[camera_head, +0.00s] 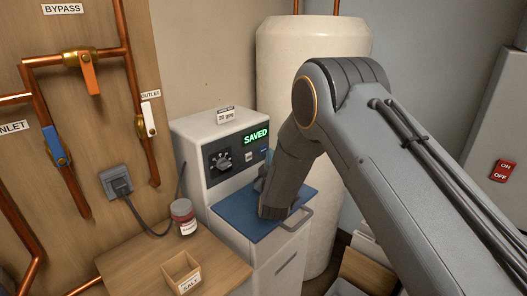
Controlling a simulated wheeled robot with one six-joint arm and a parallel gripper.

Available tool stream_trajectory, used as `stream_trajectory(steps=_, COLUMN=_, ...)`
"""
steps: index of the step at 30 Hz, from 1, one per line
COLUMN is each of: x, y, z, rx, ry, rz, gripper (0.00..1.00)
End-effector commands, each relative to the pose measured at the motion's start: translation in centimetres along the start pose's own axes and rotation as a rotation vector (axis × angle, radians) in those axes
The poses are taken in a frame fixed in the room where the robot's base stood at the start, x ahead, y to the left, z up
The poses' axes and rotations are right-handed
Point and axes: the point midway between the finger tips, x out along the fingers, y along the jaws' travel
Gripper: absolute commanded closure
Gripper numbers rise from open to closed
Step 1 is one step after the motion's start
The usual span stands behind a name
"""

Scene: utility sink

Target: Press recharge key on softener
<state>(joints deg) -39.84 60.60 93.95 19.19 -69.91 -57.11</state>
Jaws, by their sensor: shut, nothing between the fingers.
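The water softener (195,140) is a pale cabinet with a blue lid (233,215) in front of its upright control panel. Its display (255,136) reads SAVED in green. Below the display are a dark dial (219,161), a small pale key (248,156) and a small blue key (264,150). Their labels are too small to read, so I cannot tell which is the recharge key. My gripper (261,185) is shut and empty, low over the blue lid, below and in front of the keys. My dark wrist hides part of the lid, and the fingertips show poorly.
Copper pipes with an orange valve (88,72), a blue valve (54,146) and a white valve (148,119) run up the left board. A jar (183,217) and an open wooden box (181,272) stand on the wooden top at left. A cream tank (290,60) stands behind.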

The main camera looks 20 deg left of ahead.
Motion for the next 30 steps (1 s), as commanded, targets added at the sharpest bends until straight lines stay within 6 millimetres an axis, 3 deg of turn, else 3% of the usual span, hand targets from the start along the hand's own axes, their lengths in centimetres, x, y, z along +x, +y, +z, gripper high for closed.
stream_trajectory(steps=30, x=0.51, y=-0.41, z=-0.35, rx=0.0, ry=0.001, rz=0.0, gripper=1.0)
